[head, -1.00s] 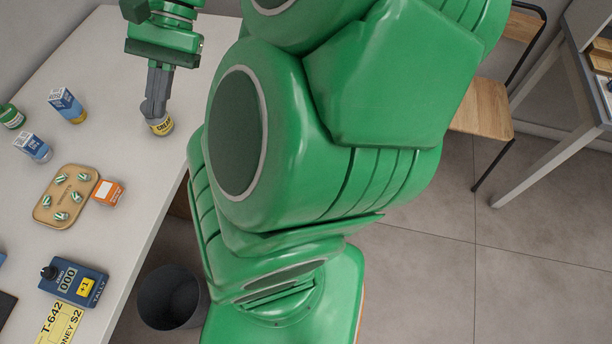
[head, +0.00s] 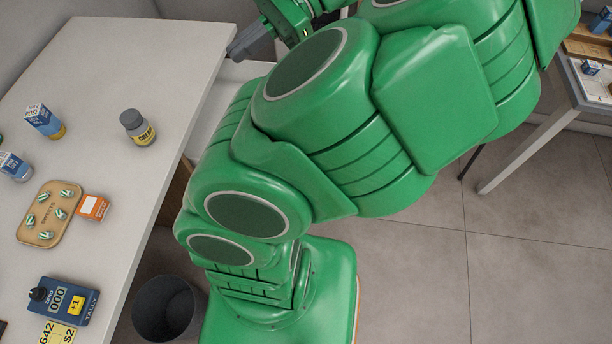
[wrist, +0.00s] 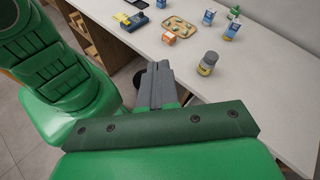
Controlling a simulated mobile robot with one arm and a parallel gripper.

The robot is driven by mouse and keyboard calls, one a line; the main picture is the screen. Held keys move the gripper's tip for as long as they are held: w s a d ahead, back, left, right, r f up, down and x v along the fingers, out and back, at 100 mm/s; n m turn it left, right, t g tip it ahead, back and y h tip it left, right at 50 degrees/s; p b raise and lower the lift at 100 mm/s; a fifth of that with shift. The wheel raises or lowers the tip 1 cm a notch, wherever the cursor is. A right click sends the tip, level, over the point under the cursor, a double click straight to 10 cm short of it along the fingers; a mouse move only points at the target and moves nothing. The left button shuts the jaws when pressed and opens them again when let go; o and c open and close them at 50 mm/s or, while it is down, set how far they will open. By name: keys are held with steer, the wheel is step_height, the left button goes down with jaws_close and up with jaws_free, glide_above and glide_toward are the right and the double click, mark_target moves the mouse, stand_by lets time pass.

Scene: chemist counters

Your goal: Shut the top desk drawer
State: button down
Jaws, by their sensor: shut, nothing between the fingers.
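A pale drawer (head: 243,71) shows past the right edge of the white desk (head: 150,62) in the head view. It looks pulled out, and my arm hides much of it. My gripper (head: 236,50) is shut and empty, its grey fingers near the desk's right edge by the drawer. In the wrist view the shut fingers (wrist: 156,78) point toward the desk edge. The drawer cannot be made out there. I cannot tell whether the fingers touch the drawer.
A yellow-labelled bottle (head: 138,127) stands near the desk's right edge. A tan tray (head: 22,236) with small sweets, an orange box (head: 93,207), a blue box (head: 44,121) and a tally device (head: 62,301) are further left. A dark bin (head: 166,308) stands on the floor.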

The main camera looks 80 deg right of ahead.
steer(key=s+d+f+m+t+h, duration=0.1)
steer(key=s+m+t+h, duration=0.35)
steer(key=s, duration=0.75)
steer(key=s+d+f+m+t+h, duration=0.15)
steer(key=s+m+t+h, duration=0.35)
steer(key=s, duration=0.7)
step_height(320, 180, down, 44)
steer(key=f+m+g, duration=0.1)
steer(key=g, duration=0.1)
steer(key=w, duration=1.4)
steer(key=shift+a+r+y, duration=0.15)
steer(key=shift+r+y, duration=0.05)
steer(key=shift+y, duration=0.15)
steer(key=shift+w, duration=0.15)
steer(key=w, duration=2.9)
steer(key=shift+w+r, duration=0.1)
steer(key=shift+w, duration=0.45)
